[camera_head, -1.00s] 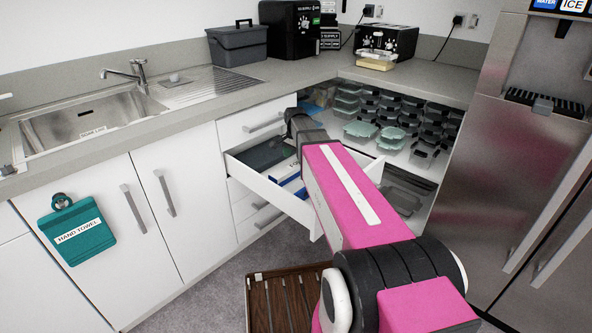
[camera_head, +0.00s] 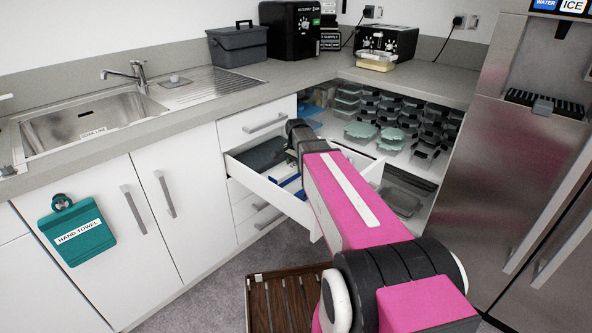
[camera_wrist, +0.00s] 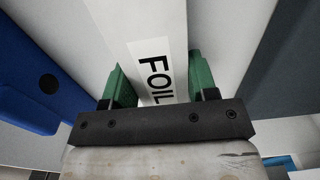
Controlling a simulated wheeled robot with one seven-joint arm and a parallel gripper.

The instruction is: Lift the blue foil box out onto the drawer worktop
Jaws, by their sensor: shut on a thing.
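My gripper (camera_wrist: 158,88) is shut on a box marked FOIL (camera_wrist: 172,25) in the wrist view. The green fingers press on its two sides. The face that shows is white with black letters; no blue shows on it. A blue item (camera_wrist: 35,95) lies to its left, apart from the fingers. In the head view my gripper (camera_head: 291,163) is low in the open white drawer (camera_head: 270,195), and the held box is largely hidden there. A blue item (camera_head: 291,181) shows at the drawer's front part.
A dark grey item (camera_head: 266,153) lies in the drawer's left part. The corner worktop (camera_head: 300,78) has bare room. Shelves with several lidded containers (camera_head: 362,131) stand behind the arm. A brown slatted rack (camera_head: 285,300) is below. The fridge (camera_head: 520,170) stands at right.

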